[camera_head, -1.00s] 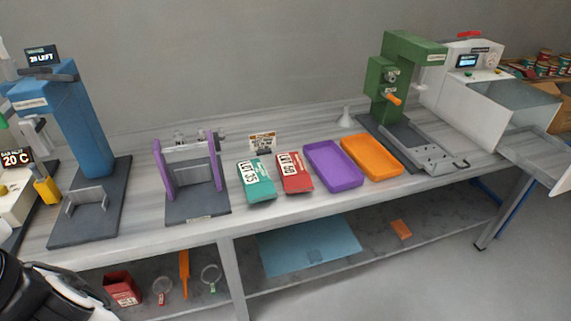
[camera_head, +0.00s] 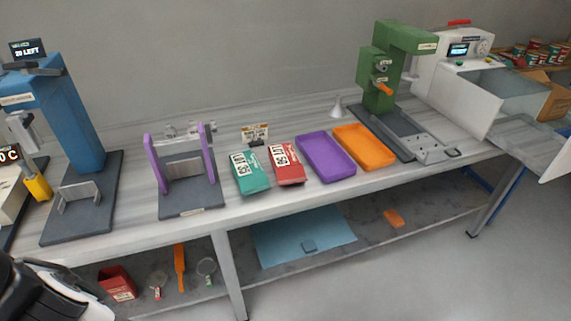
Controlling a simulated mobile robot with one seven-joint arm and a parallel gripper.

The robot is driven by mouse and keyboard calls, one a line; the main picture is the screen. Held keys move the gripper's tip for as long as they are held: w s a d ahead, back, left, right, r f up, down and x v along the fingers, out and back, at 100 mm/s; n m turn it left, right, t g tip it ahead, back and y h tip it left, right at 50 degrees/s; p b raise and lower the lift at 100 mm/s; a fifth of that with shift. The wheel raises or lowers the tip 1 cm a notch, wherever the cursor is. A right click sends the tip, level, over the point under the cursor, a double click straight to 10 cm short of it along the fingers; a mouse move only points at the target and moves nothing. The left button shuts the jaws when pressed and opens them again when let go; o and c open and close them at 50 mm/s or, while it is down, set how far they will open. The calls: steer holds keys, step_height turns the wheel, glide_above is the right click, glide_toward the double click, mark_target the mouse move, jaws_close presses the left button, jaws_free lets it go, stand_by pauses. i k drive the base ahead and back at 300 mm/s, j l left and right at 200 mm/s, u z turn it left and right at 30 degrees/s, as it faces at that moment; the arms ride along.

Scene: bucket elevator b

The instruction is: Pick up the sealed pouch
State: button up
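I cannot pick out a sealed pouch with certainty. A green pack with a white lot label (camera_head: 250,172) and a red pack with a white lot label (camera_head: 286,164) lie side by side on the bench, near its front edge. Whether either is a pouch is unclear. A black and white part of my own arm shows at the lower left corner. My gripper's fingers are not visible.
Left of the packs stand a purple-armed device (camera_head: 207,155) and a blue press (camera_head: 72,125). To the right are a purple tray (camera_head: 325,157), an orange tray (camera_head: 364,147), a green press (camera_head: 372,68) and a white machine (camera_head: 455,90). The floor in front is clear.

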mark_target(288, 169)
steer(key=i+j+z, duration=0.1)
steer(key=i+j, duration=0.35)
steer(key=i, duration=0.25)
steer(key=i+j, duration=0.5)
steer(key=i, duration=0.2)
steer(key=z, duration=0.05)
